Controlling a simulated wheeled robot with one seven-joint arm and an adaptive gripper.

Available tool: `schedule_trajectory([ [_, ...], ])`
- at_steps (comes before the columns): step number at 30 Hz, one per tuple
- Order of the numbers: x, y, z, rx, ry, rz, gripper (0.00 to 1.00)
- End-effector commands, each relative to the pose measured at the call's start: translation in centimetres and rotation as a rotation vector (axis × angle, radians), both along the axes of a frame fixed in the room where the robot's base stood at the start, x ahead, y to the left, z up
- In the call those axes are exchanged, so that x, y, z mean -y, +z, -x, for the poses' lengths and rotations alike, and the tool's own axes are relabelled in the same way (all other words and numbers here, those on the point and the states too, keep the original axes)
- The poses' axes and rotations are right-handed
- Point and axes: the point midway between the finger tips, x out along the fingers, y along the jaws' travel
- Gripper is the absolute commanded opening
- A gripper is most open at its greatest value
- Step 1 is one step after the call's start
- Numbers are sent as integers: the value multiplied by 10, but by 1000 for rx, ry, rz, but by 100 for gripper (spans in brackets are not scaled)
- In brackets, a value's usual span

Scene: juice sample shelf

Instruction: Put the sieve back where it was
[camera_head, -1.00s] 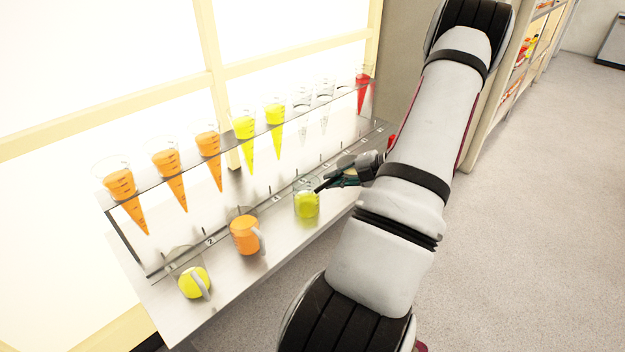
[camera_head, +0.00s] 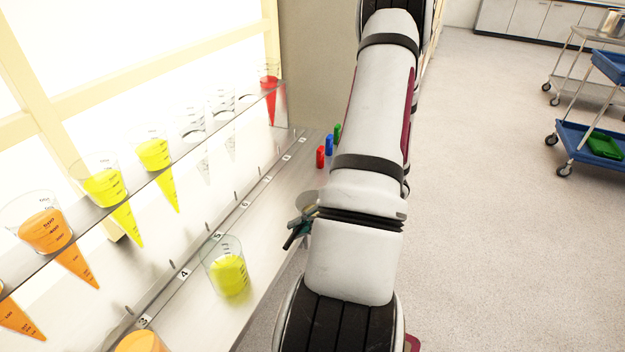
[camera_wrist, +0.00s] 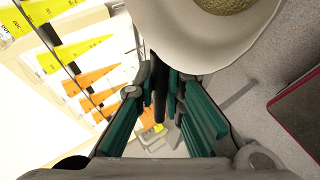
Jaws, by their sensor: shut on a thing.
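The sieve (camera_wrist: 205,45) fills the top of the wrist view, with a pale rim and a yellowish mesh. My gripper (camera_wrist: 160,88) is shut on its dark handle (camera_wrist: 159,108), between the green fingers. In the head view my gripper (camera_head: 300,230) is beside my arm, just past the front edge of the shelf. A grey round part that looks like the sieve (camera_head: 309,201) shows just above it, mostly hidden by my arm. No empty holder or hook for the sieve can be made out.
The numbered metal shelf (camera_head: 262,212) runs along the window. A beaker of yellow-green juice (camera_head: 227,272) stands on it near my gripper. Cone glasses hang in the upper rack (camera_head: 190,158). Red (camera_head: 320,157), blue and green small items stand at the far end. A blue cart (camera_head: 585,140) stands far right.

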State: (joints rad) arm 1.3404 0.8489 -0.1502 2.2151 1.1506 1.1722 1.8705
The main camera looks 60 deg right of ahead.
Motion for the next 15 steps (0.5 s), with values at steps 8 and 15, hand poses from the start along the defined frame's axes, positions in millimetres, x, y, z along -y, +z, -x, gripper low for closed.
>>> schedule_trajectory([
  [8,9,-6,-26,5,18,3,0],
  [15,44,-12,-74,4,16,4,0],
])
